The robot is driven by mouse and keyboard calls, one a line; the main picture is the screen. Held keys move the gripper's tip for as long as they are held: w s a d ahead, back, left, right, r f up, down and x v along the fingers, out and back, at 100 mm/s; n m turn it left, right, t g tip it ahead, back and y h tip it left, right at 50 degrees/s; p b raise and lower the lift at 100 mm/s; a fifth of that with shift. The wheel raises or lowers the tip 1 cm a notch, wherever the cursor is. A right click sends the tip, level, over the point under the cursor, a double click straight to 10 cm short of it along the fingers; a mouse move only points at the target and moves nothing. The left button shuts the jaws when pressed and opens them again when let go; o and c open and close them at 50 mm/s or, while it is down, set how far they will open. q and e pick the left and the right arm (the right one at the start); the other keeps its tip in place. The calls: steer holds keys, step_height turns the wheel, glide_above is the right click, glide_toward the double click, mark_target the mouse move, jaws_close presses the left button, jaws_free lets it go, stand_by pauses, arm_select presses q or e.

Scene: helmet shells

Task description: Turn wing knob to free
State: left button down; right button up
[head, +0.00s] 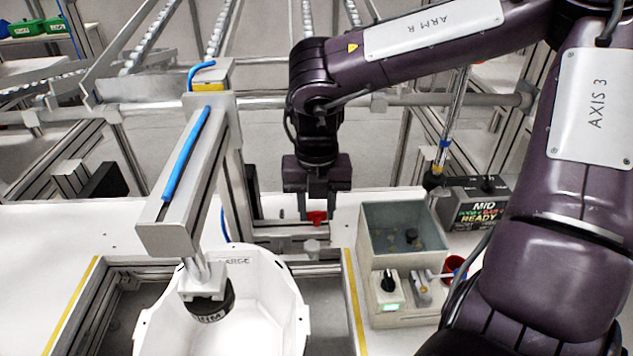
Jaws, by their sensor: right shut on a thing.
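My right gripper (316,207) hangs down in the middle of the view, behind the white helmet shell (278,300). It is shut on a small red wing knob (317,217) at the rear rail of the fixture. The fingers cover part of the knob, so its exact angle is hard to tell. The white shell sits at the bottom centre, open side up, under a grey overhead arm with a dark round head (212,306) reaching into it. My left gripper is out of view.
A grey control box (392,245) with a bin, a black dial and a green light stands right of the fixture. A dark box with a lit sign (483,208) sits behind it. The grey gantry post (236,160) rises close left of my right gripper. White table is clear at left.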

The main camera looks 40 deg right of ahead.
mark_target(316, 212)
steer(key=shift+r, duration=0.1)
stand_by(0.4)
steer(key=o, duration=1)
step_height(316, 212, up, 8)
steer(key=shift+f, duration=0.1)
steer(key=shift+f, duration=0.1)
